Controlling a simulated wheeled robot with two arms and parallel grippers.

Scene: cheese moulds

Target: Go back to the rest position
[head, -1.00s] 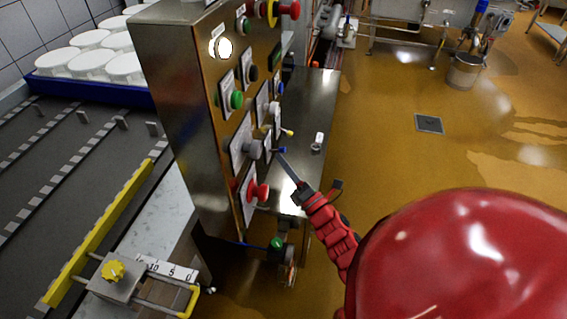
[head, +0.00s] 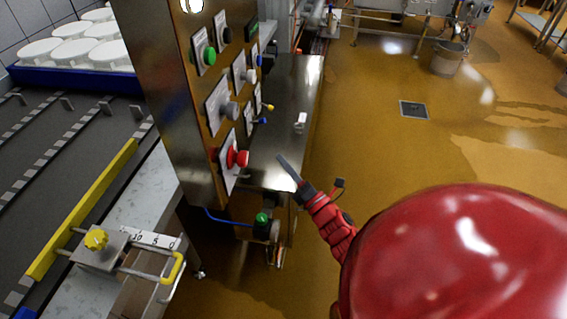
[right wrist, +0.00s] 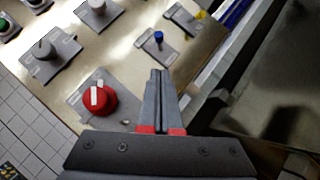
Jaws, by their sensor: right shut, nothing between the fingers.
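My right gripper (head: 283,160) comes in from the lower right in the head view, its dark fingers pointing up and left. It is shut and empty, in front of the steel table beside the control panel. In the right wrist view its fingers (right wrist: 161,88) lie together. They appear between the red rotary switch (right wrist: 98,97) and the blue toggle (right wrist: 158,36), and I cannot tell the exact gap to the panel. The control panel (head: 170,100) stands left of the gripper in the head view, with the red knob (head: 236,157) low on it. My left gripper is out of view.
A conveyor (head: 60,150) with a yellow guide rail (head: 85,205) runs at the left. White moulds (head: 75,50) sit in a blue tray (head: 75,80) behind it. A steel table (head: 290,90) stands behind the panel. Open floor (head: 390,150) lies to the right.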

